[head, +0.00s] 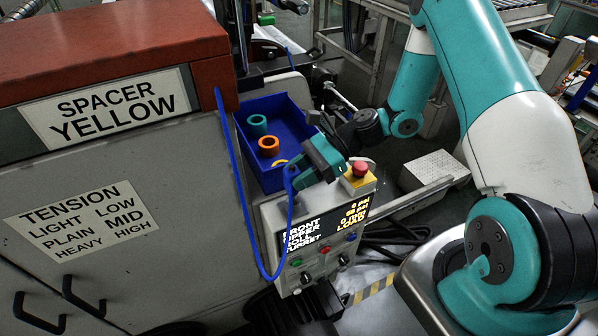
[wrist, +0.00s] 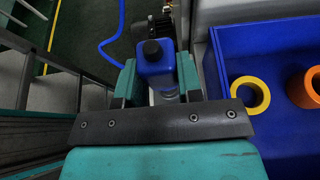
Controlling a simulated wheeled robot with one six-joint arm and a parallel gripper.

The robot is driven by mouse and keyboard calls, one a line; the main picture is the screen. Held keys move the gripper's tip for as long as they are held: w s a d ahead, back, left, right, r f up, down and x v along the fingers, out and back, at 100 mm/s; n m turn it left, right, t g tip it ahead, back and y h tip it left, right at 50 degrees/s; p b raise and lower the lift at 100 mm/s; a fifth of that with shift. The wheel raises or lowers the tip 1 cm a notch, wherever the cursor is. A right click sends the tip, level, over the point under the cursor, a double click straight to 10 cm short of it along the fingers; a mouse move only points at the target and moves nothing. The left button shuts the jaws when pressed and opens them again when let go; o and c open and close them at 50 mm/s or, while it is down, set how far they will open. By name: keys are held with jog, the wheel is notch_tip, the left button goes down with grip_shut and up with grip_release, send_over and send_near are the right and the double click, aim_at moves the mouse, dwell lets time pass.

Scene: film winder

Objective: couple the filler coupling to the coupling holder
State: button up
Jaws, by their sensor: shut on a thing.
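The filler coupling (wrist: 156,66) is a blue block with a black round cap, held between the two teal fingers of my gripper (wrist: 157,84) in the wrist view. My gripper (head: 294,174) is shut on it. In the head view it is above the control box, near the front corner of the blue bin. The coupling's blue hose (head: 262,262) hangs in a long loop in front of the grey cabinet and rises to its upper right corner. The hose also shows in the wrist view (wrist: 108,48). I cannot clearly pick out the coupling holder.
A blue bin (head: 285,108) with teal, orange and yellow rings stands beside the gripper. Below is a control box (head: 300,262) with a display, buttons and a red emergency knob (head: 360,168). The grey cabinet (head: 110,265) with red top fills the left.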

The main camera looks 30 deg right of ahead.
jog(key=shift+f+b, duration=0.9)
jog(key=shift+f, duration=0.8)
jog(key=o, duration=1.2)
jog(key=shift+c, duration=0.2)
jog(key=b+v, duration=0.4)
jog(key=v, duration=1.3)
jog(key=shift+d, duration=0.25)
jog(key=shift+r, duration=0.1)
jog(key=shift+d+r+p, duration=0.55)
jog(key=shift+d+p, duration=0.15)
jog(key=shift+p, duration=0.4)
jog(key=p+v, duration=0.1)
jog(key=p, duration=0.1)
jog(key=p+v, duration=0.2)
jog(key=shift+d+f, duration=0.2)
